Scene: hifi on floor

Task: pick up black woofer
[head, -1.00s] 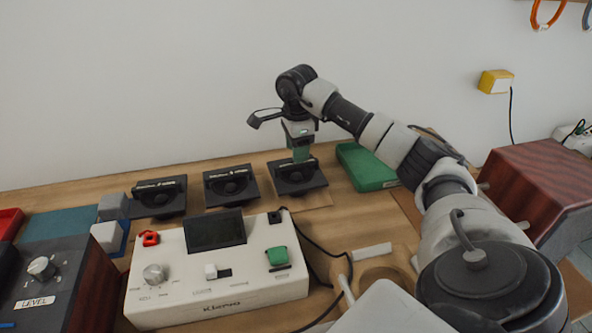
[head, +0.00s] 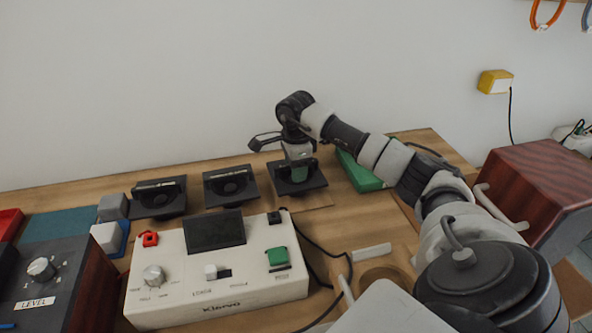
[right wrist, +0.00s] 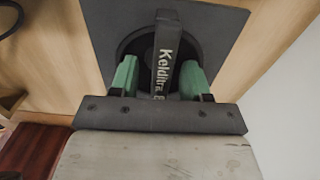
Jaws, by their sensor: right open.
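Three black woofers stand in a row at the back of the table: a left one (head: 159,198), a middle one (head: 231,187) and a right one (head: 315,182). Each has a square plate and a labelled bar. My right gripper (head: 300,174) is down at the right woofer, partly hiding it. In the right wrist view the gripper's green fingers (right wrist: 160,76) are open on either side of the bar with white lettering, above the round cone of that woofer (right wrist: 222,30). A small gap seems to remain beside the bar. My left gripper is not in view.
A white console (head: 215,285) with knobs and a dark screen stands in front of the woofers. A green box (head: 362,172) lies close right of the right woofer. A black cable (head: 316,252) runs beside the console. A red-brown cabinet (head: 545,195) is at right.

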